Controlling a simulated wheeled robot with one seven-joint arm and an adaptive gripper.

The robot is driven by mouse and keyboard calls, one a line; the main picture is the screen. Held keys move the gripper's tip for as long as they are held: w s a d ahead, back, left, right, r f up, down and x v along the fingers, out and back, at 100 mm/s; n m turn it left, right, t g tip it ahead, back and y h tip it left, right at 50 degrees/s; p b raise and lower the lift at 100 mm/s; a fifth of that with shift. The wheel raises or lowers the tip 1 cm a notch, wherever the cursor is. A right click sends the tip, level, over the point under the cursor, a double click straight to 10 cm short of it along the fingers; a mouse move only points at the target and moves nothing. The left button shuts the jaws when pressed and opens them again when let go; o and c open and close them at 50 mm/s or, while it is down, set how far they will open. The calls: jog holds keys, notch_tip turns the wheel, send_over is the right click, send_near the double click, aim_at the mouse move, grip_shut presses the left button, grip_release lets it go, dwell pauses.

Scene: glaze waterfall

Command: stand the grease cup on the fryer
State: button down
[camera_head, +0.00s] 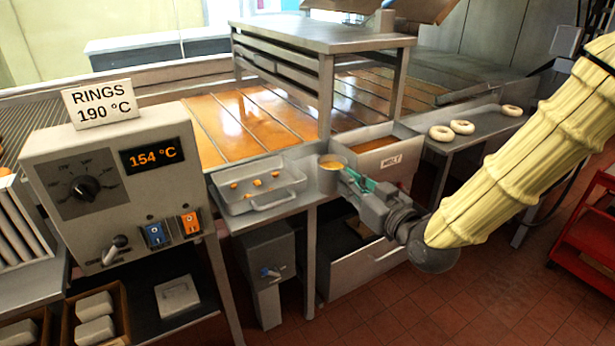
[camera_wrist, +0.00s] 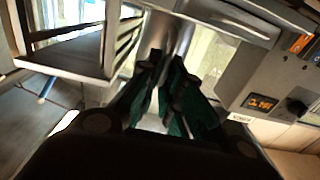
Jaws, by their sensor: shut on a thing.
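The grease cup (camera_head: 328,181) is a small grey metal cup with orange-yellow liquid inside. I cannot tell whether the cup's base touches anything. The fryer (camera_head: 210,130), with orange oil in long lanes, lies behind.
A raised metal shelf (camera_head: 310,36) stands over the fryer. A shallow tray (camera_head: 285,198) with orange bits sits left of the cup. A control panel (camera_head: 115,195) reads 154 °C. Pale rings (camera_head: 462,127) lie on the right counter.

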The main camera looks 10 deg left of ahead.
aim_at(335, 167)
jog(key=w+a+p, duration=0.1)
jog(key=w, duration=0.3)
jog(key=w+a+f+p, duration=0.1)
jog(key=w, duration=0.4)
jog(key=w+a+p, duration=0.1)
jog(key=w, duration=0.4)
jog(key=shift+w+a+f, duration=0.15)
jog(key=shift+w+a, duration=0.05)
jog(key=shift+f+p, duration=0.45)
jog(key=shift+f, duration=1.3)
jog(key=shift+s+f, duration=0.1)
jog(key=shift+f, duration=0.1)
jog(key=c, duration=1.6)
grip_release()
jog(key=b+v, duration=0.2)
jog(key=v, duration=1)
